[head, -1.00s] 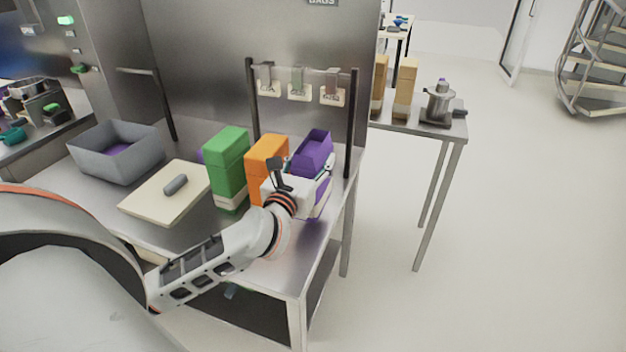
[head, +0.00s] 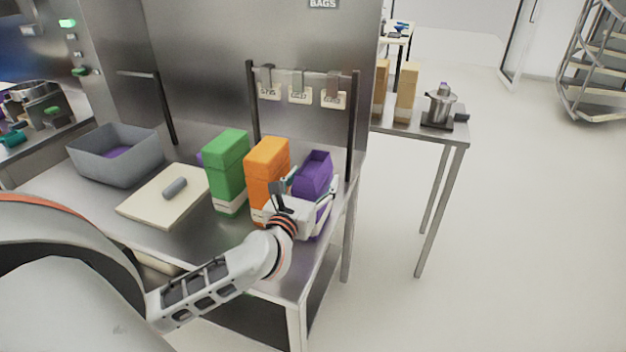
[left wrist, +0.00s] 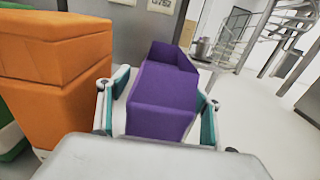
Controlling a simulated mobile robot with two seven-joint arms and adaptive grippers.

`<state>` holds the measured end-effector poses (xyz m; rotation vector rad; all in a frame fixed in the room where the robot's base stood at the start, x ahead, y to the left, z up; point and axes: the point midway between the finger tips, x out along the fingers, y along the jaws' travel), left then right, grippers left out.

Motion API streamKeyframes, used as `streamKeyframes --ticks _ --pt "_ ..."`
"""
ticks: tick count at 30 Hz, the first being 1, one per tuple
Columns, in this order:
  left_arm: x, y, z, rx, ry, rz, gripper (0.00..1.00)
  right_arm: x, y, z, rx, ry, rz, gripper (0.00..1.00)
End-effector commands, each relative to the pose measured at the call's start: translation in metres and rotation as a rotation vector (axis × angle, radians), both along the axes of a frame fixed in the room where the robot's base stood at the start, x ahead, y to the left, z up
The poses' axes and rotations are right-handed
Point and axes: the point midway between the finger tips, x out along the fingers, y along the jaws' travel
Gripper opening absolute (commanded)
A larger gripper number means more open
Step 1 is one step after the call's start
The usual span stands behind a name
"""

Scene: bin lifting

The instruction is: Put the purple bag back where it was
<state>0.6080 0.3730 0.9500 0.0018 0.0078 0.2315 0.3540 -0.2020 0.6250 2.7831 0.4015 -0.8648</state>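The purple bag (head: 314,176) stands at the right end of the steel table, right of the orange bag (head: 267,165). My left gripper (head: 311,199) is low around the purple bag, with a finger on either side. In the left wrist view the purple bag (left wrist: 162,100) sits between the teal finger pads, and the gripper looks shut on it. The bag's base is mostly hidden by the gripper, so I cannot tell whether it touches the table. My right gripper is not in view.
The green bag (head: 227,170) stands left of the orange one. A rack with hanging tags (head: 299,95) rises behind the bags. A cutting board (head: 150,205) and a grey bin (head: 117,160) are further left. The table's right edge is close to the purple bag.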

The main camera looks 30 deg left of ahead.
Motion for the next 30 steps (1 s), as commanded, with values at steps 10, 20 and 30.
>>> streamKeyframes --ticks 10,20,30 --pt "0.000 0.000 0.003 0.000 -0.001 0.000 0.65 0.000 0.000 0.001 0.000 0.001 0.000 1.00" --pt "-0.048 -0.012 0.001 0.000 0.004 -0.003 0.65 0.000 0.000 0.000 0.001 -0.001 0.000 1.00" --pt "-0.104 -0.025 0.002 -0.001 0.003 -0.001 0.65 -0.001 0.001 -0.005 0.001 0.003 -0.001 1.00"
